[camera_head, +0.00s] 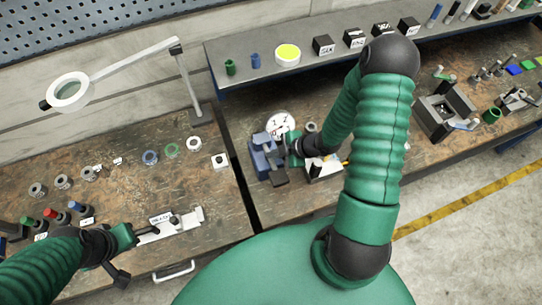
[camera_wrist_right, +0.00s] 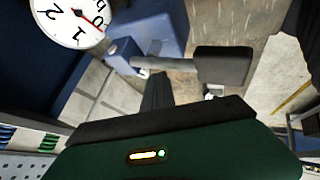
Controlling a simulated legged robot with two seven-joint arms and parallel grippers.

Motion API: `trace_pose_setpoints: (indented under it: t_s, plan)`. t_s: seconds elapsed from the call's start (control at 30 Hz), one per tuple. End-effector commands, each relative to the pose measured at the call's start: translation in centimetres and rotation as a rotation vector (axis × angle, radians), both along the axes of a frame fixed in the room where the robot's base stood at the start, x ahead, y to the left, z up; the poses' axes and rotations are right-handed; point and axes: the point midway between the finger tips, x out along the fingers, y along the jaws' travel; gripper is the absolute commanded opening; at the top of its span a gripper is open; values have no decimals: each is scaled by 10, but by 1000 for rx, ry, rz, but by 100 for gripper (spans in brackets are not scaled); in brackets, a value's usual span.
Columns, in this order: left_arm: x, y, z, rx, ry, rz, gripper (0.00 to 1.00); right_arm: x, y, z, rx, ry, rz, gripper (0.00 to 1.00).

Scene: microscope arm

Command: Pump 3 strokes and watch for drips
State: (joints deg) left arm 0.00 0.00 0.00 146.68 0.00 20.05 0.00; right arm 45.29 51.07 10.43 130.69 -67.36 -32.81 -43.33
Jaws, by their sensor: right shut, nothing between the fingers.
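The blue hand pump (camera_head: 264,155) stands on the bench at the centre of the head view, with a white dial gauge (camera_head: 281,124) behind it. Its dark lever pad (camera_head: 279,178) points toward me. In the right wrist view the gauge (camera_wrist_right: 72,18) with a red needle, the blue body (camera_wrist_right: 155,22) and the black lever pad (camera_wrist_right: 223,66) show close up. My right gripper (camera_head: 287,150) is beside the pump; its shut, empty fingers (camera_wrist_right: 157,92) appear just short of the lever in the wrist view. My left gripper (camera_head: 150,231) hovers by a pale rail fixture; its opening is unclear. No drips are visible.
The pale rail fixture (camera_head: 183,222) lies on the left bench. A magnifier lamp (camera_head: 70,92) stands behind it, with several rings and coloured-handled tools nearby. A raised shelf (camera_head: 222,52) holds labelled black blocks. A dark gap (camera_head: 236,172) separates the benches. My right arm hides part of the right bench.

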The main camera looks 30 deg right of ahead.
Motion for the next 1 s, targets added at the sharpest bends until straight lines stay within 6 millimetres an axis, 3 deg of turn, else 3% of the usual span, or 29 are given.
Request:
trace_pose_setpoints:
  t_s: [0.1,0.5,1.0]
  plan:
    - [0,0,10,0,0,0,0,1,0,10,0,0,0,0]
    - [0,0,12,0,0,0,0,2,0,13,0,-2,0,0]
    - [0,0,59,0,0,0,0,8,-2,61,-1,-3,1,0]
